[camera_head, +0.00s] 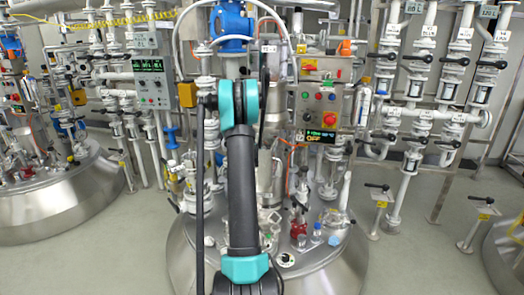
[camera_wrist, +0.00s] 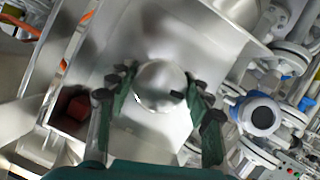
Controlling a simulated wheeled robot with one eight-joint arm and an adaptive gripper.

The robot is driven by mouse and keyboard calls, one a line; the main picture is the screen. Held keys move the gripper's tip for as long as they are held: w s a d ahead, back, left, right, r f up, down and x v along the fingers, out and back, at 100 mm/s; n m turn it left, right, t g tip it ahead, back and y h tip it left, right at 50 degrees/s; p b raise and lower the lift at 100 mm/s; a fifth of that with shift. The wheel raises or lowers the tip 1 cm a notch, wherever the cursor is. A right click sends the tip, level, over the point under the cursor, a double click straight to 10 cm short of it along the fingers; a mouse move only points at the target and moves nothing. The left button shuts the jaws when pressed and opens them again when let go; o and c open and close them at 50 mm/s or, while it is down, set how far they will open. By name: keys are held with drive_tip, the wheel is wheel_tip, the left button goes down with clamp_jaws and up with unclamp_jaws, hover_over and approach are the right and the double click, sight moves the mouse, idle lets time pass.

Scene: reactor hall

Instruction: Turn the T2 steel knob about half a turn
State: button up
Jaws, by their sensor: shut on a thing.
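In the wrist view a round, shiny steel knob (camera_wrist: 162,82) stands out from a bright metal plate (camera_wrist: 185,30). My gripper (camera_wrist: 158,88) has its green fingers with dark pads on the left and right sides of the knob. The fingers are shut on it. A small dark mark shows at the knob's right edge, beside the right finger. I cannot read a T2 label in either view. In the head view my arm stands in front of the middle vessel, and my gripper and the knob cannot be made out there.
The head view shows a control box (camera_head: 322,105), a steel vessel (camera_head: 335,265), valve pipework (camera_head: 405,100) and open floor (camera_head: 425,250) at right.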

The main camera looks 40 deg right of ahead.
drive_tip(key=shift+m, duration=0.3)
idle(0.4)
drive_tip(key=o, duration=1)
